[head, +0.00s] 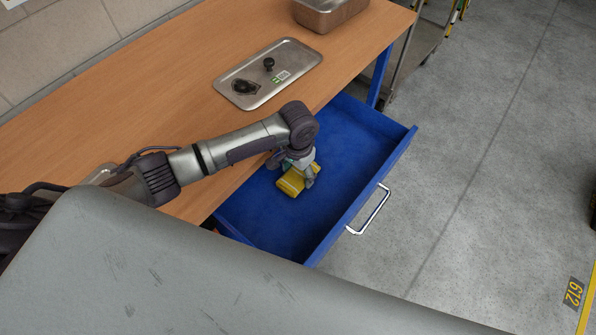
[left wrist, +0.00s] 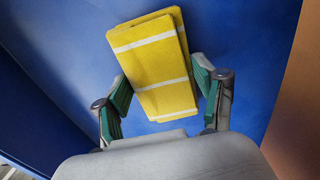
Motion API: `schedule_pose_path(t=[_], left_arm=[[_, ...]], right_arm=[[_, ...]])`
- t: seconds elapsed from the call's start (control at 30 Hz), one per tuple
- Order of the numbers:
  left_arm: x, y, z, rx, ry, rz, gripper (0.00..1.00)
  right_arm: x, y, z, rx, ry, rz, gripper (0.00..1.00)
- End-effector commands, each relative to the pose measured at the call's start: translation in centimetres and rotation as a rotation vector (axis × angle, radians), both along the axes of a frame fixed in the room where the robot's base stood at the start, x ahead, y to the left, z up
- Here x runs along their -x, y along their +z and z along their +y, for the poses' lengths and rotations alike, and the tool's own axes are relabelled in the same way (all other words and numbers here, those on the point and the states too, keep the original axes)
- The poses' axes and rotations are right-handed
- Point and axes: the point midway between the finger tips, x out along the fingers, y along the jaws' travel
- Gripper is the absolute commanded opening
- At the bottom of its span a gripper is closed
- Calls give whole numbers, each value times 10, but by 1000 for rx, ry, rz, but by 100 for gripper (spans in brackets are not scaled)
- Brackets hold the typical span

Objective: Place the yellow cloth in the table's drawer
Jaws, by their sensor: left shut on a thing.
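The yellow cloth (head: 291,184) is folded, with white stripes. It is inside the open blue drawer (head: 349,140) of the table, toward the drawer's left part. My left gripper (head: 303,172) is down in the drawer and shut on the cloth. In the left wrist view the cloth (left wrist: 159,65) lies between the two green-padded fingers (left wrist: 163,104), with the blue drawer floor (left wrist: 240,50) behind it. I cannot tell whether the cloth touches the floor. My right gripper is not in view.
The wooden tabletop (head: 150,100) bears a metal lid (head: 265,88) with a black knob and a metal pan (head: 325,15) at the back. The drawer's metal handle (head: 371,211) faces the clear grey floor (head: 470,180). A metal cart (head: 420,45) stands beyond the table.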

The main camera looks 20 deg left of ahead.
Motion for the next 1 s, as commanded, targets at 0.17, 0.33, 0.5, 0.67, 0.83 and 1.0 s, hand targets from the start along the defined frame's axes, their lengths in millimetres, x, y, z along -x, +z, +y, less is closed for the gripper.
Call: schedule_pose_path(t=[0.17, 0.33, 0.5, 0.67, 0.83, 1.0], left_arm=[[0, -3, 0, 0, 0, 0, 78], [0, -3, 0, 0, 0, 0, 80], [0, -2, 0, 0, 0, 0, 80], [-1, 14, -1, 2, -1, -2, 80], [-2, 50, 0, 2, -1, -5, 80], [-1, 86, -1, 3, -2, -4, 80]], right_arm=[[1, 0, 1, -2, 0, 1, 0], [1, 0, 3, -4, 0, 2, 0], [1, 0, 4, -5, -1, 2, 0], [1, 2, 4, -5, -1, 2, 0], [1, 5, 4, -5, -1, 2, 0], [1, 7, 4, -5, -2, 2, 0]])
